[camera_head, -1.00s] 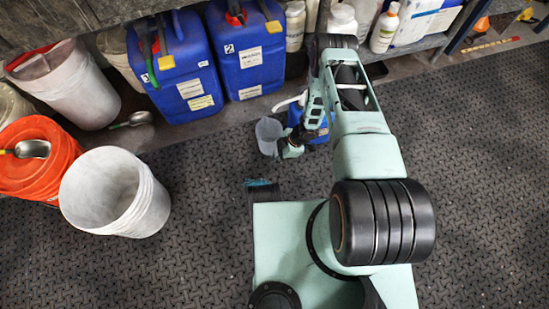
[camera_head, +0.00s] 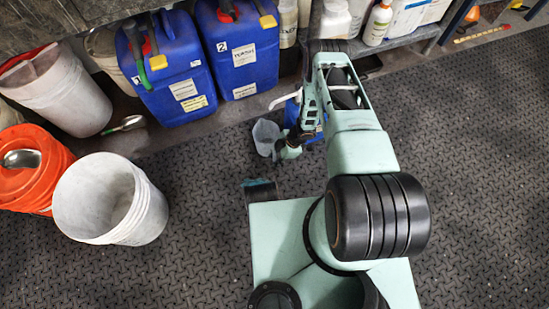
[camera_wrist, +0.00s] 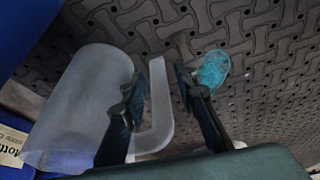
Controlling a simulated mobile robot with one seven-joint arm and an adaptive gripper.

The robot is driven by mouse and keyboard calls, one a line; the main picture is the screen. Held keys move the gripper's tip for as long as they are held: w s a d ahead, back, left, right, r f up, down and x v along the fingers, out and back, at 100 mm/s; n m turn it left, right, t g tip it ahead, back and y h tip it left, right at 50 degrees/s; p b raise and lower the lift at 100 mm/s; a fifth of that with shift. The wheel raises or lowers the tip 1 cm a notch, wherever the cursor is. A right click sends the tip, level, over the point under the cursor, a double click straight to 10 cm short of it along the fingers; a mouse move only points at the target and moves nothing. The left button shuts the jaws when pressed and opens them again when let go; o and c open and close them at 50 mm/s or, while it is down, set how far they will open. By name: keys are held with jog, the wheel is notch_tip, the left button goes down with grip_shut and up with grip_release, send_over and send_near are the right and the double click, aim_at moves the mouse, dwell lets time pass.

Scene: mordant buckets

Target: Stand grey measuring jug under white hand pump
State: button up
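The translucent grey measuring jug (camera_head: 265,132) is low down beside my gripper (camera_head: 283,147) in the head view. In the wrist view the jug (camera_wrist: 78,105) fills the left side, and its flat handle (camera_wrist: 159,105) lies between the two fingers of my gripper (camera_wrist: 157,88). The fingers look open, one on each side of the handle, with a visible gap. The white hand pump (camera_head: 284,97) shows its spout above the jug, on a blue container (camera_head: 291,114) mostly hidden behind my arm. I cannot tell whether the jug touches the floor.
Two large blue canisters (camera_head: 168,80) stand on the low shelf behind. A white bucket (camera_head: 145,205) and an orange bucket (camera_head: 45,180) stand at left. White bottles (camera_head: 378,22) line the shelf at right. The dark patterned floor (camera_head: 480,170) is clear at right.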

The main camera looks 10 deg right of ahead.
jog(key=shift+r, duration=0.15)
jog(key=p+v, duration=0.4)
jog(key=v, duration=0.8)
